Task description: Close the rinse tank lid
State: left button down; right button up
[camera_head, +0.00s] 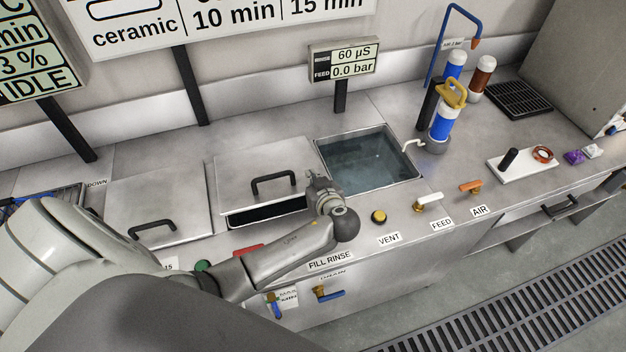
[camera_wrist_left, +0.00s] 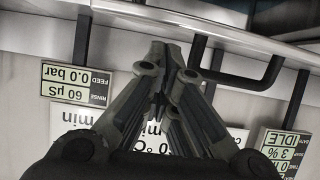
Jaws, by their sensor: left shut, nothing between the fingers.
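A flat grey metal lid (camera_head: 240,168) with a black bar handle (camera_head: 273,184) lies left of an open basin of water (camera_head: 368,162) in the head view. A dark gap shows under the lid's front edge, so that edge stands clear of the counter. My left gripper (camera_head: 320,182) is shut and empty, just right of the lid, by the basin's front left corner. In the left wrist view its fingers (camera_wrist_left: 165,55) are together, and the black handle (camera_wrist_left: 248,78) shows to their right. I cannot tell whether they touch the lid. My right gripper is out of view.
Another closed lid (camera_head: 150,195) lies to the left. The yellow knob (camera_head: 378,216), white lever (camera_head: 430,202) and orange lever (camera_head: 470,187) stand along the counter front. A blue filter housing (camera_head: 442,122) stands right of the basin. A display (camera_head: 343,62) stands behind.

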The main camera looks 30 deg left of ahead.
pick_arm(q)
jog(key=shift+d+f, duration=0.1)
jog(key=shift+f, duration=0.4)
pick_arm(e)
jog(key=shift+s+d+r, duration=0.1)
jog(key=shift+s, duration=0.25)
